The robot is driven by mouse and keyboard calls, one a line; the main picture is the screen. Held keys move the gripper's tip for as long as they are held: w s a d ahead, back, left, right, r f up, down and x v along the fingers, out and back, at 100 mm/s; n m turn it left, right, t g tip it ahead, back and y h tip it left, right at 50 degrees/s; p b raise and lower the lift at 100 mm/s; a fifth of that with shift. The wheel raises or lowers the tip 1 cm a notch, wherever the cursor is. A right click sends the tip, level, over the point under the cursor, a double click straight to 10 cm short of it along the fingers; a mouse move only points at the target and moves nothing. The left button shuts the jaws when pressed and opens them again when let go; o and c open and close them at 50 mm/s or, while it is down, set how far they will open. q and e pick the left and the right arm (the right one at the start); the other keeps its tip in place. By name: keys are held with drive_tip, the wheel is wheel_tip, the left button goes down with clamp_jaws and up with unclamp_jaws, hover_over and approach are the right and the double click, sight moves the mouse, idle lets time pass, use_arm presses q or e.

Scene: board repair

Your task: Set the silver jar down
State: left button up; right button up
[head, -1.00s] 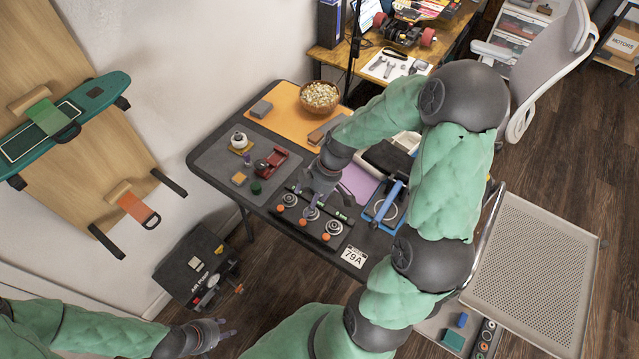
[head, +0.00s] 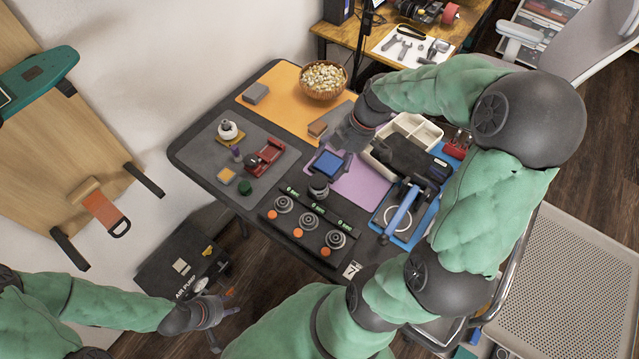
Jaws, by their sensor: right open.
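A small dark grey, metallic jar (head: 318,186), likely the silver jar, stands upright at the near left edge of the purple mat (head: 372,183), just behind the black tray (head: 312,226). A blue square block (head: 328,163) is right behind it. My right gripper (head: 348,136) is open, above the table beyond the blue block and apart from the jar; its fingers are blurred. My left gripper (head: 226,318) is low at the left, off the table near the air pump box, with its fingers apart and empty.
The black tray holds several grey wheels with orange pieces. A grey mat (head: 212,158) carries a red device (head: 265,157) and small parts. A popcorn bowl (head: 323,80) stands at the back. A blue-handled tool (head: 400,212) and a cream divided box (head: 412,132) are at the right.

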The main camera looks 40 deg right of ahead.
drive_tip(key=b, duration=0.1)
hover_over(320, 181)
drive_tip(key=s+d, duration=0.1)
drive_tip(key=d, duration=0.1)
wheel_tip(320, 181, down, 5)
drive_tip(key=shift+r, duration=0.2)
drive_tip(key=shift+b+x, duration=1.45)
drive_tip(key=shift+x, duration=1.15)
drive_tip(key=c, duration=1.4)
drive_tip(key=shift+r+p, duration=4.9)
drive_tip(key=shift+r, duration=9.2)
